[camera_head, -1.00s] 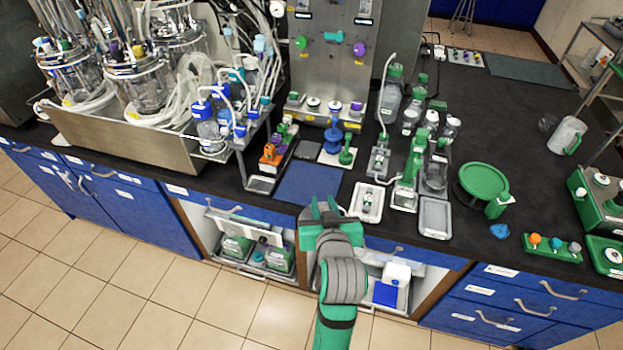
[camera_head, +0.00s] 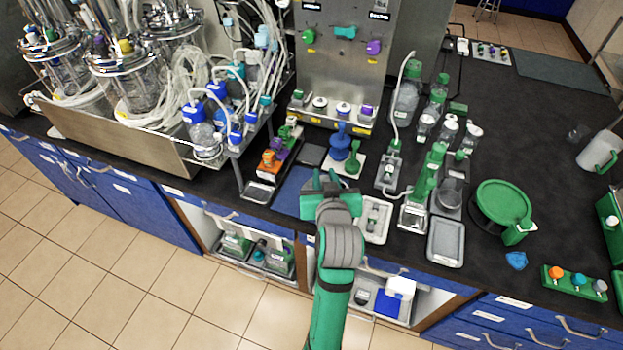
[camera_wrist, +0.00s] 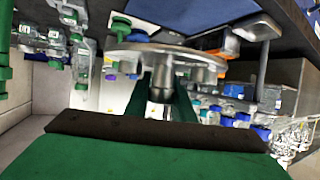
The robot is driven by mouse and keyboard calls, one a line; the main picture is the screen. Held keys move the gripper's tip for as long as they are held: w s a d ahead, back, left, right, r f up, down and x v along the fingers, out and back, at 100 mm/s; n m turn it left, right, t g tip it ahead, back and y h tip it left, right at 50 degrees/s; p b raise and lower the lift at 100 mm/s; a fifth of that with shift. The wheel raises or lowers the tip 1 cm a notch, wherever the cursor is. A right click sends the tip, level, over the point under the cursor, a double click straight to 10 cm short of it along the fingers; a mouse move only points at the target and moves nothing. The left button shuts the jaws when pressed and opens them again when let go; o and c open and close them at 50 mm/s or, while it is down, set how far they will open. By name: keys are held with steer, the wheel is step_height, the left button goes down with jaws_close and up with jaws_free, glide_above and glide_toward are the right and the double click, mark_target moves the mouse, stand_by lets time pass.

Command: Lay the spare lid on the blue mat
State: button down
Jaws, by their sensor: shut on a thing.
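The blue mat (camera_head: 291,193) lies flat near the bench's front edge. My gripper (camera_head: 324,181) is in front of its right part and hides some of it. In the wrist view my gripper (camera_wrist: 160,103) has its green fingers closed around the short stem of a round metal lid (camera_wrist: 165,50), whose wide disc spreads beyond the fingertips. I take this to be the spare lid.
Left of the mat stand an orange block (camera_head: 268,163) and a small metal tray (camera_head: 258,192). Behind is a white plate with blue and green pieces (camera_head: 350,165). A white tray (camera_head: 374,220) stands close on the right. A round green dish (camera_head: 503,202) is farther right.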

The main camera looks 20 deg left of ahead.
steer(key=w+a+f, duration=0.4)
steer(key=w+f, duration=0.1)
steer(key=w+a+f, duration=0.2)
steer(key=f, duration=0.1)
steer(key=shift+w+a, duration=0.15)
steer(key=shift+w, duration=0.2)
steer(key=shift+f, duration=1.55)
steer(key=shift+f, duration=0.15)
steer(key=c, duration=1.5)
jaws_free()
steer(key=v, duration=1.2)
